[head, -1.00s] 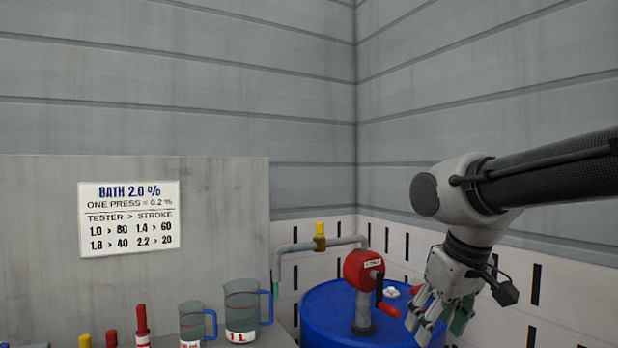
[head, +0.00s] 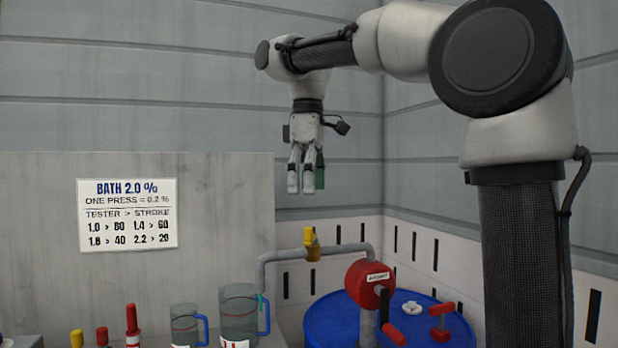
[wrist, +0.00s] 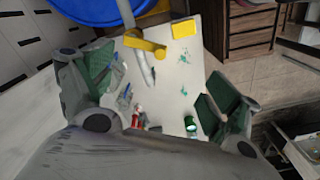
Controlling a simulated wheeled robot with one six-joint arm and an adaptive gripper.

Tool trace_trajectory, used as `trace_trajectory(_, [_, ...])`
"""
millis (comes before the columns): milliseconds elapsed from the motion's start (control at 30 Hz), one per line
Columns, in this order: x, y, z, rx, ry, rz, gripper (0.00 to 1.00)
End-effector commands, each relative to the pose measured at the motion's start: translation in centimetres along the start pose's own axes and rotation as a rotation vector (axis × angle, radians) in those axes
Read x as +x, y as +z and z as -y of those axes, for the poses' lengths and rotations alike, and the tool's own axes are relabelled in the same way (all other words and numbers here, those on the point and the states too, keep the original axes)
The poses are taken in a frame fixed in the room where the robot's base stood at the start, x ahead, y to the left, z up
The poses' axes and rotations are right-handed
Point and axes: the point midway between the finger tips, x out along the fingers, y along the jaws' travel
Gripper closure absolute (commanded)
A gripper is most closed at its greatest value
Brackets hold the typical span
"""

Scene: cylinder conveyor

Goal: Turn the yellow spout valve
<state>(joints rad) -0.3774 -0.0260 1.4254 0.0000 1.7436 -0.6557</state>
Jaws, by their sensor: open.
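The yellow spout valve (head: 312,245) sits on top of the grey spout pipe (head: 285,254), which runs from the red pump head (head: 366,284) on the blue drum and bends down at its left end. In the wrist view the valve (wrist: 146,43) shows as a yellow lever across the pipe, near the top of the picture between the fingers. My gripper (head: 302,190) points straight down with its fingers apart and empty. In the head view it hangs above the valve, with a clear gap between them. Its green-padded fingers (wrist: 158,84) also show in the wrist view.
The blue drum (head: 330,318) carries the pump and a red T-handled item (head: 440,322). Two clear jugs (head: 238,312) with blue handles stand left of the drum, beside a red-topped bottle (head: 132,325). A grey panel with a sign (head: 127,214) stands behind. The space around my gripper is clear.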

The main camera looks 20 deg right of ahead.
Motion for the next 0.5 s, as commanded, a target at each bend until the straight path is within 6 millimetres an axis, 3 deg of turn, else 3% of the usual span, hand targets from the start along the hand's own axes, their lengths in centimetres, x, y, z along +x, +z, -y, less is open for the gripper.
trace_trajectory(500, [6.8, 0.1, 0.0, 0.002, 0.0, 0.0, 0.11])
